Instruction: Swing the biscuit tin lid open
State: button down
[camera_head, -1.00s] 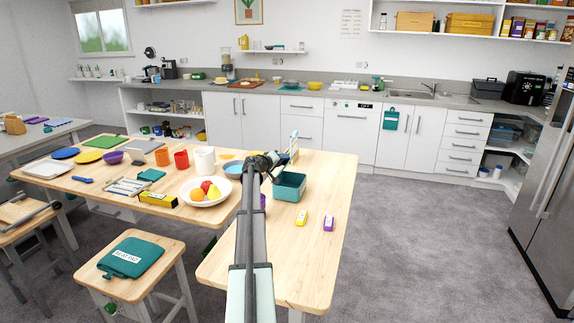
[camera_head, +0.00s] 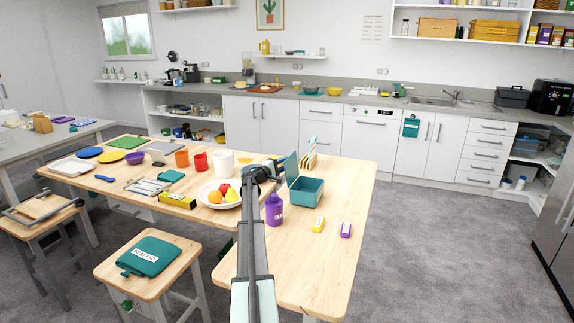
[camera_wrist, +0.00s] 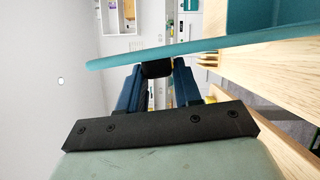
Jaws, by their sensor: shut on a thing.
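The teal biscuit tin (camera_head: 308,198) stands on the wooden table, its inside partly visible. Its teal lid (camera_head: 292,168) stands steeply raised at the tin's left side, and my gripper is beside it. In the wrist view the lid (camera_wrist: 205,52) shows as a thin teal slab across the fingers, with part of the tin (camera_wrist: 270,15) at the upper right. My gripper (camera_wrist: 157,70) is shut at the lid, between its dark blue fingers. The exact contact is partly hidden by the lid. In the head view, my gripper (camera_head: 278,170) is small and dark.
A purple bottle (camera_head: 274,210) stands just left of the tin, close to my arm. A white fruit bowl (camera_head: 207,190) is further left. A yellow packet (camera_head: 319,225) and a purple packet (camera_head: 346,230) lie in front right. The table's near right part is mostly clear.

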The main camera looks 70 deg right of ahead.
jog(key=shift+w+f, duration=0.3)
jog(key=shift+w, duration=0.05)
jog(key=shift+f, duration=0.2)
dwell(0.8)
jog(key=c, duration=0.8)
grip_release()
jog(key=shift+c, duration=0.2)
jog(key=shift+r, duration=0.15)
jog(key=v, duration=1.3)
jog(key=shift+w+a, duration=0.25)
jog(key=shift+a, duration=0.1)
